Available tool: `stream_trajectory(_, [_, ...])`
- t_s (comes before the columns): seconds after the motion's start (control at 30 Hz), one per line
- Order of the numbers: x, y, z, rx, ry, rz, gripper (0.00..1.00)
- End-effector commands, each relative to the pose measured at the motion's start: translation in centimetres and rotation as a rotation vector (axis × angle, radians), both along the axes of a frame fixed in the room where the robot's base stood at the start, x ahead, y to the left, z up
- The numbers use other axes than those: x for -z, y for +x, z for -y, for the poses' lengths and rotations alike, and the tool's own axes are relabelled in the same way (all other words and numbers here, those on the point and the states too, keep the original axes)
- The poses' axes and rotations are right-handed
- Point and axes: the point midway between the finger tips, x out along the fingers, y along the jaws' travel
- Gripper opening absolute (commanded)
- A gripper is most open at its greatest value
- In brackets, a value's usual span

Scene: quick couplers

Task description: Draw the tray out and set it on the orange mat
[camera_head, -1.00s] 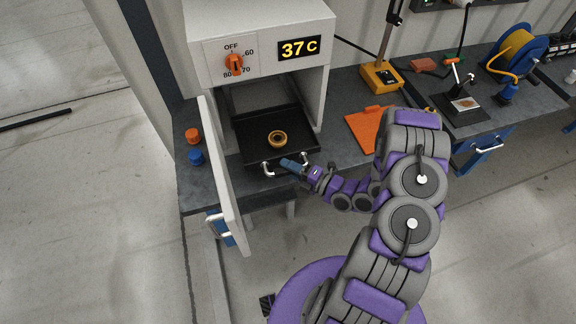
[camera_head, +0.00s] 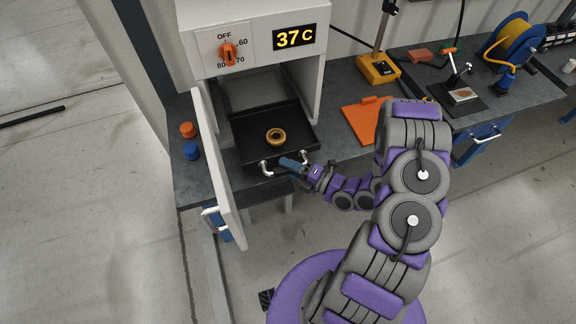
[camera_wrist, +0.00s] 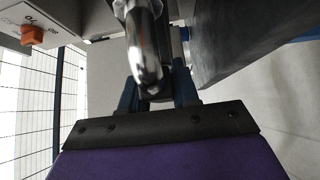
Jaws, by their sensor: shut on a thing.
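The black tray (camera_head: 246,131) juts partly out of the open oven (camera_head: 258,14) and carries a brass-coloured ring (camera_head: 275,137). A metal handle (camera_head: 266,167) runs along its front edge. My gripper (camera_head: 290,164) is at the right part of this handle, with its fingers shut on it. In the wrist view the shiny handle (camera_wrist: 147,60) passes between my two blue fingers (camera_wrist: 157,92). The orange mat (camera_head: 362,121) lies on the bench to the right of the oven, partly hidden behind my arm.
The oven door (camera_head: 217,165) stands open at the left of the tray. An orange cap (camera_head: 187,130) and a blue cap (camera_head: 192,151) stand left of it. A yellow-based stand (camera_head: 378,70) is behind the mat.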

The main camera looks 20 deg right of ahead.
Motion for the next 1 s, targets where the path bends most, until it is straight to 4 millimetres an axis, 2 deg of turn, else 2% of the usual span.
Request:
stream_trajectory(0.27, [0.1,-0.6,0.0,0.0,0.0,0.0,0.0])
stream_trajectory(0.73, [0.2,-3.8,0.0,0.0,-0.001,-0.001,0.0])
stream_trajectory(1.0, [0.0,-4.0,0.0,0.0,-0.001,0.001,0.0])
